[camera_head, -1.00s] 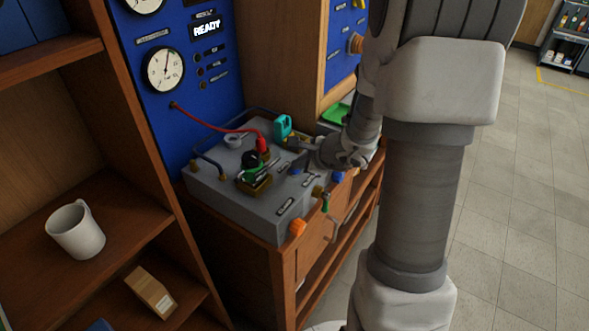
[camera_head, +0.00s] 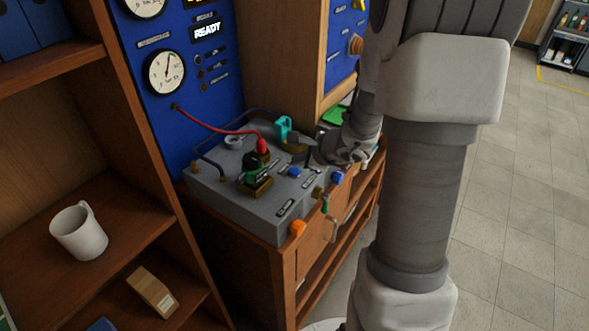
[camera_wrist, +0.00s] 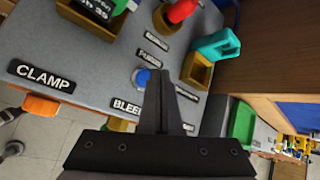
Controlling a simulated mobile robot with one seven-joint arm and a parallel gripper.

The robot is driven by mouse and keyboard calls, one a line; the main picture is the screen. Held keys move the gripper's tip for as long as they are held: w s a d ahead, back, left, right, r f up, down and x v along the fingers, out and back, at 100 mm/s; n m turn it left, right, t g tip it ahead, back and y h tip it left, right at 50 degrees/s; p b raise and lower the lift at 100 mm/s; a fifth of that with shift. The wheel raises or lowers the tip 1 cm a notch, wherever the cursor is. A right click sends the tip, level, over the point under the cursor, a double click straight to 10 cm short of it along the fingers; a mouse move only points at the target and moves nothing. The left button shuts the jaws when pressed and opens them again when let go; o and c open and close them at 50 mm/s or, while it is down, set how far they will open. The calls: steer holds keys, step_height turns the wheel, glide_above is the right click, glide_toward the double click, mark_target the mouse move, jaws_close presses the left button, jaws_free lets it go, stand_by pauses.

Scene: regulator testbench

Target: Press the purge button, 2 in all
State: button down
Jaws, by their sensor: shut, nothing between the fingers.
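The blue purge button (camera_head: 295,172) sits on the top of the grey bench box (camera_head: 222,200). In the wrist view the button (camera_wrist: 141,77) shows just below the PURGE label (camera_wrist: 149,57), in a pale ring. My gripper (camera_head: 308,160) is shut and empty, its fingers pointing down at the box top. In the wrist view the closed fingertips (camera_wrist: 160,74) appear right beside the button, on its right. The button is clear of the fingers in the head view. I cannot tell how high the tips are above the surface.
Close by stand a red plug (camera_head: 262,146), a green-black part in a brass holder (camera_head: 256,172), and a teal clip (camera_head: 284,128). The orange clamp knob (camera_head: 298,228) and another blue knob (camera_head: 337,178) are on the front edge.

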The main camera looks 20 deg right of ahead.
mark_target(298, 172)
steer(key=shift+r+p, duration=1.75)
steer(key=shift+r, duration=0.7)
